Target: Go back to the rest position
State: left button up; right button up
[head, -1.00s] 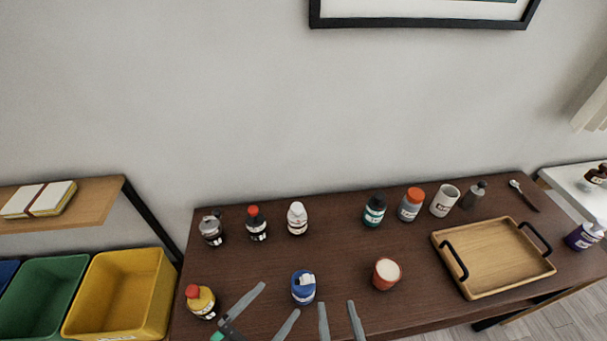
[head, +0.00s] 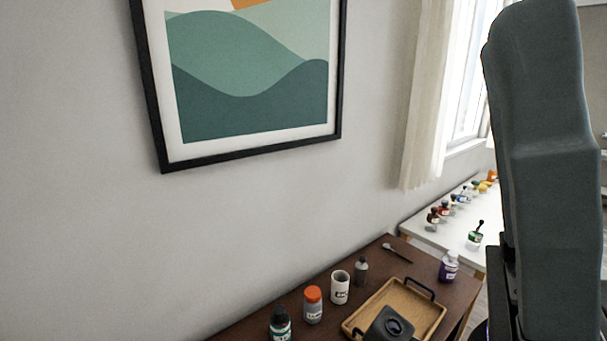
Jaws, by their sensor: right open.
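The head view now looks up and to the right. A large grey link of my own arm stands tall at the right side. My left gripper is outside the picture.
On the brown table (head: 318,277) stand a dark teal bottle (head: 280,324), an orange-capped jar (head: 313,305), a white mug (head: 340,287), a grey bottle (head: 361,270) and a purple bottle (head: 449,267). A spoon (head: 397,253) lies behind. A white table (head: 455,222) holds several small bottles.

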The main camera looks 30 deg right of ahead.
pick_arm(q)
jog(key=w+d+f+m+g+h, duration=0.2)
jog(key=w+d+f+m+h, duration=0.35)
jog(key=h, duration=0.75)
pick_arm(e)
jog(key=w+d+f+m+h, duration=0.3)
jog(key=w+f+m+h, duration=0.25)
jog(key=w+h, duration=0.6)
pick_arm(q)
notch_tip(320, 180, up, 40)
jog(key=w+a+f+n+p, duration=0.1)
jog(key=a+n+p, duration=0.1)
jog(key=p, duration=3.6)
pick_arm(e)
notch_tip(320, 180, up, 39)
jog(key=s+h, duration=0.2)
jog(key=s, duration=0.1)
pick_arm(q)
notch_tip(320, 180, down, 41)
jog(key=b, duration=4.1)
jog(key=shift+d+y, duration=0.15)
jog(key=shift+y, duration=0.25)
pick_arm(e)
notch_tip(320, 180, down, 42)
jog(key=shift+w+a+r+g, duration=0.15)
jog(key=shift+a+r+g, duration=0.05)
jog(key=shift+g, duration=0.2)
